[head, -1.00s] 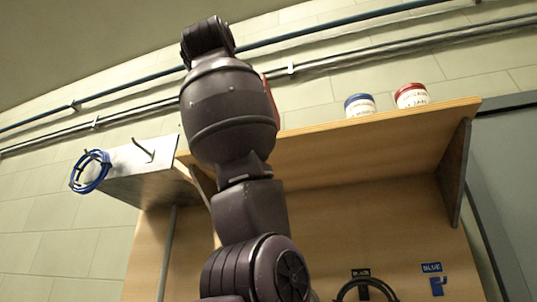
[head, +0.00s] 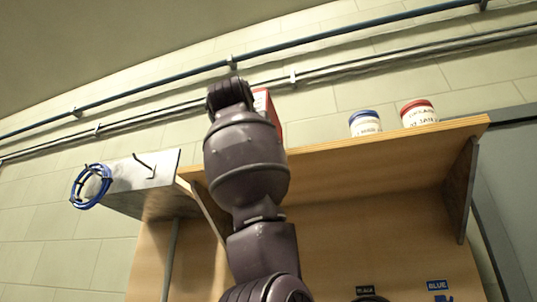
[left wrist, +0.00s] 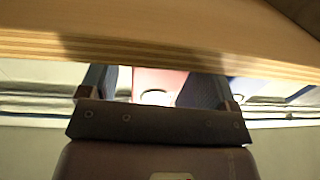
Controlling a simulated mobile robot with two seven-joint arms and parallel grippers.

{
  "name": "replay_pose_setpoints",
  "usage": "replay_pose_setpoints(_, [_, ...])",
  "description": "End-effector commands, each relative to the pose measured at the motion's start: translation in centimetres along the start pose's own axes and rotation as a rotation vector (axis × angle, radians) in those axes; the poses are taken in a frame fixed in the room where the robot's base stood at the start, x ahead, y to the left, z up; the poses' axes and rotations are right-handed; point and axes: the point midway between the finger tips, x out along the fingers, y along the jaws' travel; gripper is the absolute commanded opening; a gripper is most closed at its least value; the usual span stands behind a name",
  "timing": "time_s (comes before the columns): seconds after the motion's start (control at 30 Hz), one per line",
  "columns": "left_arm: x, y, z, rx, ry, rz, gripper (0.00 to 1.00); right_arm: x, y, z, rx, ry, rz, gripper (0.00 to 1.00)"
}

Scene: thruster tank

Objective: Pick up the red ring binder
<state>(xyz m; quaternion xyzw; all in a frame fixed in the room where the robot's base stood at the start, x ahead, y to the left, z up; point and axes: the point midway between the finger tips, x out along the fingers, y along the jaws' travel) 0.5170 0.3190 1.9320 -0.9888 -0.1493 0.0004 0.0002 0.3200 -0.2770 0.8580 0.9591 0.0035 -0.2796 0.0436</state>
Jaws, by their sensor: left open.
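The red ring binder (head: 270,108) stands on the wooden shelf in the head view, mostly hidden behind my left arm; only a narrow red strip shows. In the left wrist view the binder's red face (left wrist: 160,80), with a pale patch and a round mark, shows between the two dark fingers of my left gripper (left wrist: 152,88). The gripper is open, with one finger on each side of the binder. I cannot tell whether either finger touches it. My right gripper is in neither view.
The wooden shelf (head: 385,160) has its edge close to my left gripper, crossing the top of the left wrist view. Two labelled cans, blue-lidded (head: 365,123) and red-lidded (head: 418,113), stand to the right. A metal bracket (head: 150,170) with blue cable (head: 91,187) is at left.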

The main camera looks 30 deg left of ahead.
Motion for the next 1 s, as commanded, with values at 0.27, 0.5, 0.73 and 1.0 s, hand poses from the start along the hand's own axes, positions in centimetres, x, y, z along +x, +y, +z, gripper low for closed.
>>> replay_pose_setpoints(0.27, [0.0,0.0,0.0,0.0,0.0,0.001,0.63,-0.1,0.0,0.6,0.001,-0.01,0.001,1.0])
replay_pose_setpoints(0.5, [-0.1,0.0,0.0,0.0,0.0,0.001,0.26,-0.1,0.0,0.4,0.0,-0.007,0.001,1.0])
replay_pose_setpoints(0.73, [-0.1,0.0,-0.1,0.0,0.003,0.001,0.14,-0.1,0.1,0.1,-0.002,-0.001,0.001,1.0])
replay_pose_setpoints(1.0, [-0.2,0.0,-1.1,0.001,0.004,0.001,0.14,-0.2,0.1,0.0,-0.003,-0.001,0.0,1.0])
